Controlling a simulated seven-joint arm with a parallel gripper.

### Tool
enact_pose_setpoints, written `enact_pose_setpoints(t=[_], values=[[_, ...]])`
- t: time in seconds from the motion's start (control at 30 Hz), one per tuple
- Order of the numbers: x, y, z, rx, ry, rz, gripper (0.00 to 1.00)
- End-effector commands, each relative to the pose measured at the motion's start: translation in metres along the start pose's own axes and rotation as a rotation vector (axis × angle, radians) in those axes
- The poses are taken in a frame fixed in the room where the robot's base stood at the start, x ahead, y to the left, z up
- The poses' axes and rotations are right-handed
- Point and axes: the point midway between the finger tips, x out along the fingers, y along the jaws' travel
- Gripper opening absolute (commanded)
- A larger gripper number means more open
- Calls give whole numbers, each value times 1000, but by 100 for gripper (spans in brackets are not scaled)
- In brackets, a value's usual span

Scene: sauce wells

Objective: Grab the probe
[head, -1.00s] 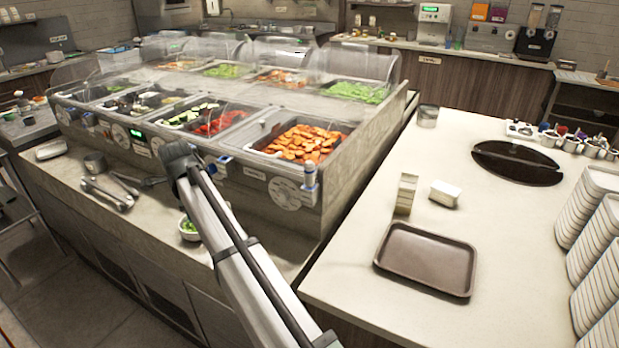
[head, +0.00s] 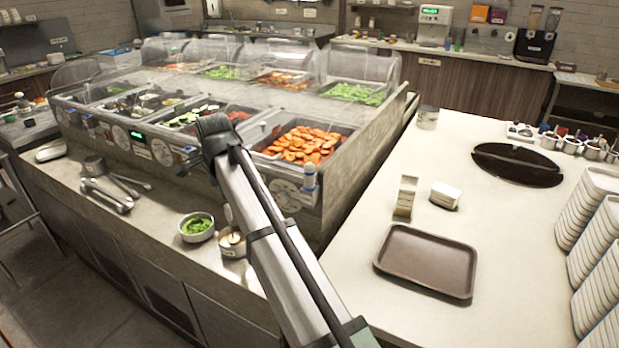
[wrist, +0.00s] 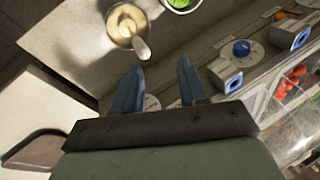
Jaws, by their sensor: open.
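The likely probe (head: 310,176) is a small upright pale cylinder with a blue top, at the front right corner of the food bar in the head view. In the wrist view a pale, blue-ended fitting (wrist: 224,74) close to the right finger may be the same thing; I cannot be sure. My gripper (wrist: 157,76) is open, with its two blue-grey fingers apart and nothing between them. It is over the bar's front panel and ledge. In the head view the fingers are hidden, and only my arm shows.
A bowl of greens (head: 197,227) and a sauce cup with a spoon (head: 232,241) stand on the steel ledge; the cup also shows in the wrist view (wrist: 122,24). Tongs (head: 108,195) lie further left. A brown tray (head: 427,262) lies on the right counter.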

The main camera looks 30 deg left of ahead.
Motion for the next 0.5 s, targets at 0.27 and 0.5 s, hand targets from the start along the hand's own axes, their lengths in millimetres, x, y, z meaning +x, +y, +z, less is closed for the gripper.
enact_pose_setpoints(t=[0.27, 0.5], values=[[-84, 54, -81, -399, 58, -54, 43], [-150, 104, -134, -750, 132, -71, 43]])
